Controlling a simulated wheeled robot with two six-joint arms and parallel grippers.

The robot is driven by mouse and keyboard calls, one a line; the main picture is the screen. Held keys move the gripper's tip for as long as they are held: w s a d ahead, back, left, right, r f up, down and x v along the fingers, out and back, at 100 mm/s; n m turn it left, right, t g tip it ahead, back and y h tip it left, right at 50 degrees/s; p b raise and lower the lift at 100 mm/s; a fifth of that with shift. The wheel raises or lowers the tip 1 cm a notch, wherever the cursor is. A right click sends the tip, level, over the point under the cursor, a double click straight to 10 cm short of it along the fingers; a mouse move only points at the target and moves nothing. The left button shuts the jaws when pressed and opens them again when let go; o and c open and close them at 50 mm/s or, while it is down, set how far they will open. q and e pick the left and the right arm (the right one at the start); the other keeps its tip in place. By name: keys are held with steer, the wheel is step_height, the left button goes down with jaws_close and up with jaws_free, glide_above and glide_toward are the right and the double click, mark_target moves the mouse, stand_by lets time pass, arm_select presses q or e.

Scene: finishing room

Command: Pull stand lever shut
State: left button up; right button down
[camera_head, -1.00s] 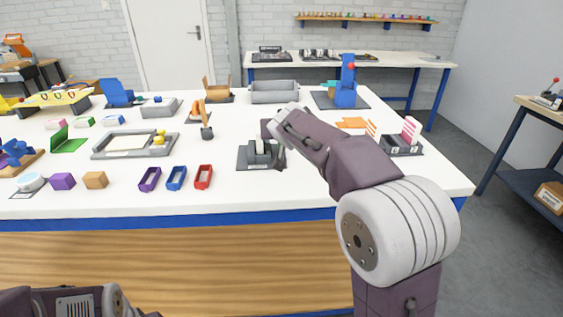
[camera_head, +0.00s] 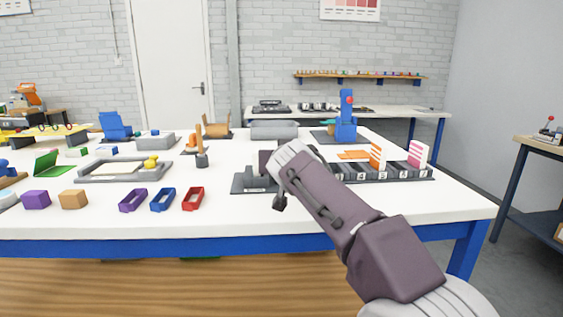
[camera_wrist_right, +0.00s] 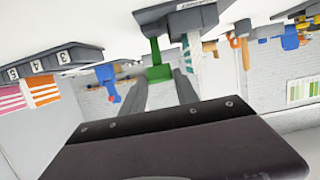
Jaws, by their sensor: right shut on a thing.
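The grey stand (camera_head: 251,182) sits near the front of the white table, partly hidden by my right arm. In the right wrist view, which is upside down, the stand (camera_wrist_right: 178,18) carries a green lever (camera_wrist_right: 155,50) with a block-shaped green handle. My right gripper (camera_wrist_right: 166,76) is shut on that handle, one finger on each side. A white card with green stripes (camera_wrist_right: 187,55) stands beside the lever. In the head view my right gripper (camera_head: 268,163) is over the stand and the lever is hidden. My left gripper is out of view.
A numbered grey rack (camera_head: 385,172) with an orange-striped card (camera_head: 377,155) and a pink-striped card (camera_head: 418,153) lies right of the stand. Red (camera_head: 193,199), blue and purple trays lie to its left. A blue device (camera_head: 346,120) stands behind.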

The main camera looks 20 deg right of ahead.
steer(key=shift+f, duration=0.4)
steer(key=c, duration=0.9)
jaws_free()
steer(key=shift+r, duration=0.1)
steer(key=shift+s+r, duration=0.1)
steer(key=v, duration=0.8)
steer(key=shift+s+a+r, duration=0.15)
steer(key=shift+s, duration=0.2)
